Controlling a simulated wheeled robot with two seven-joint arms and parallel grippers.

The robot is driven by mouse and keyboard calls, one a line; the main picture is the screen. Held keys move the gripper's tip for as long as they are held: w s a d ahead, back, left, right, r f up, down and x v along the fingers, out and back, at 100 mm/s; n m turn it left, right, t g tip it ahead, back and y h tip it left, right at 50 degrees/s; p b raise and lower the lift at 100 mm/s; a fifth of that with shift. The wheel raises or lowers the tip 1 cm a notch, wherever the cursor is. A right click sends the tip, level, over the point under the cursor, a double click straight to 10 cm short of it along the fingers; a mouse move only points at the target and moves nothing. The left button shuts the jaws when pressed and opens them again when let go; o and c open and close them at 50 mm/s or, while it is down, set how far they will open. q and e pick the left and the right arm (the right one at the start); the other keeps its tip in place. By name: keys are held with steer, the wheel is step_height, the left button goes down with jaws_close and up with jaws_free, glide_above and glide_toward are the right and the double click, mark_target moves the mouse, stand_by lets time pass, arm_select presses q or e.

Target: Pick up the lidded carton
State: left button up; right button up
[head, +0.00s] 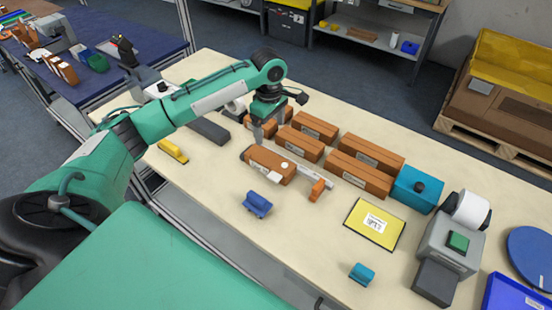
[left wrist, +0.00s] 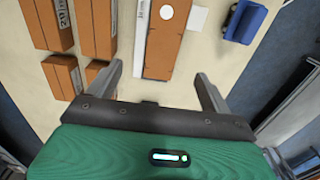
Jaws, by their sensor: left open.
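A brown carton with a round white spot on top and a white label on its side (head: 272,163) lies on the cream table, apart from the rows of brown boxes; I take it for the lidded carton. It also shows in the left wrist view (left wrist: 176,45), its near end between my finger tips as seen from above. My left gripper (head: 267,130) is open and empty, fingers pointing down over the carton's far left end. I cannot tell whether the fingers touch it. My right gripper is in neither view.
Several brown boxes (head: 365,150) stand close behind the carton. An orange and white tool (head: 318,189) lies at its right end, a blue object (head: 257,205) in front. A yellow barcode sheet (head: 374,224), teal box (head: 418,188) and grey printer (head: 450,245) are further right.

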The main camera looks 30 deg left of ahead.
mark_target(270, 159)
arm_select(q)
steer(key=f, duration=0.4)
steer(key=f+p, duration=0.1)
steer(key=f, duration=0.1)
steer(key=shift+s, duration=0.3)
step_height(270, 159, down, 2)
steer(key=shift+p, duration=0.35)
step_height(270, 159, down, 4)
steer(key=shift+s+d+r+p, duration=0.1)
steer(key=shift+r+p, duration=0.1)
steer(key=shift+p, duration=0.55)
steer(key=shift+f, duration=0.55)
steer(key=c, duration=1)
steer(key=shift+c, duration=0.4)
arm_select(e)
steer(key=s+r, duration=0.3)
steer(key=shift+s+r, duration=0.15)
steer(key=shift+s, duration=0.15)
